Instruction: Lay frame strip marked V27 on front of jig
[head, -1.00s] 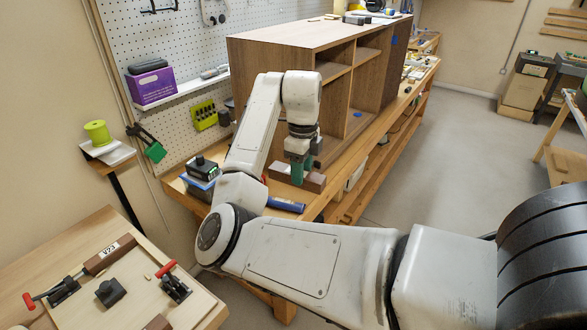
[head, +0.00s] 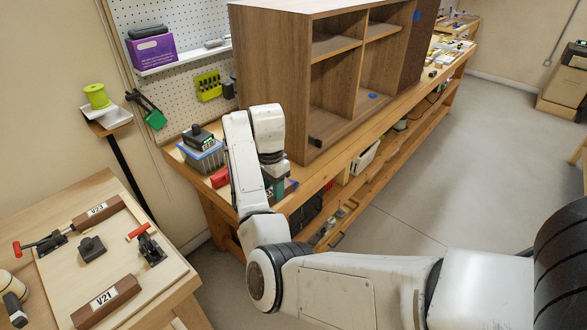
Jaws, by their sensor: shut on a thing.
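My gripper (head: 274,187) is low over the front edge of the cabinet bench, partly hidden behind my own arm. A green finger part shows. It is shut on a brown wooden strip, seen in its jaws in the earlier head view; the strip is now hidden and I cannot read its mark. The jig (head: 62,277) is a pale board on the table at lower left. A brown strip marked V23 (head: 82,219) lies along its back. A brown strip marked V21 (head: 122,291) lies along its front side. No V27 mark is readable.
Red-handled clamps (head: 40,246) (head: 151,246) and a black block (head: 91,249) stand on the jig. A large wooden cabinet (head: 275,80) stands on the bench. Open floor (head: 450,160) lies to the right.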

